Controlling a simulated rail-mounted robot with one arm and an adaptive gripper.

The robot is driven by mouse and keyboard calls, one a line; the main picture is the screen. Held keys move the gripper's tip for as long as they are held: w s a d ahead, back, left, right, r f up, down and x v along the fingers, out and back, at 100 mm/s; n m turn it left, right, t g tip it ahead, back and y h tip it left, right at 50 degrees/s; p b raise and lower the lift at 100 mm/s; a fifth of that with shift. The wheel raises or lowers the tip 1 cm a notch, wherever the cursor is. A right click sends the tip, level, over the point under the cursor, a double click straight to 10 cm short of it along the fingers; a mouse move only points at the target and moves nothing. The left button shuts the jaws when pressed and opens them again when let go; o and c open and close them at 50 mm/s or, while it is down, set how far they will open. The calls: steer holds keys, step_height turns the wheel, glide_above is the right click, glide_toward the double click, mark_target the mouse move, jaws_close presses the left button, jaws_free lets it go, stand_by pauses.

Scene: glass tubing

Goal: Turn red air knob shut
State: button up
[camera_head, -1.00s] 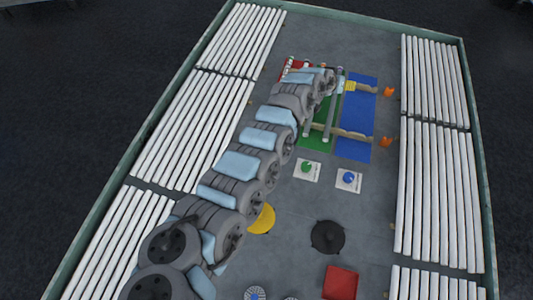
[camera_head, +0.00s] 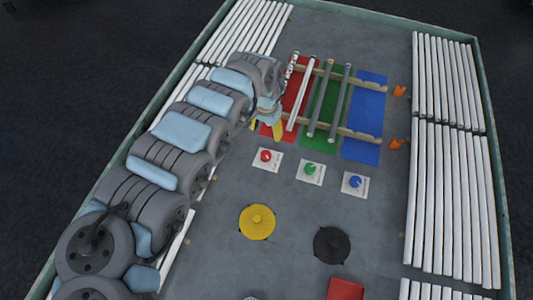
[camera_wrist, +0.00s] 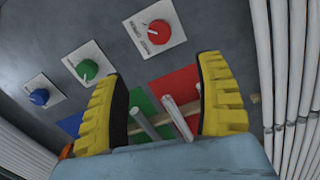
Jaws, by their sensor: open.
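The red knob (camera_head: 266,156) sits on a white labelled plate (camera_head: 276,166) at the left end of a row of three knobs. In the wrist view the red knob (camera_wrist: 159,32) is at the top, beyond my fingertips, with a pale pointer mark on it. My gripper (camera_head: 268,128) hangs over the near edge of the red mat, just behind the red knob in the head view. Its yellow fingers are spread wide and empty in the wrist view (camera_wrist: 161,70). They are apart from the knob.
The green knob (camera_head: 311,168) and blue knob (camera_head: 354,181) stand to the right. Glass tubes (camera_head: 321,98) lie on wooden bars over coloured mats behind. A yellow disc (camera_head: 257,222) and a black disc (camera_head: 332,245) lie in front. White tubes line both sides.

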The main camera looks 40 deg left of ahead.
mark_target(266, 154)
step_height(266, 154, down, 14)
steer(key=shift+d+r+b, duration=0.15)
steer(key=shift+b, duration=1)
steer(key=shift+f, duration=0.8)
steer(key=c, duration=1.2)
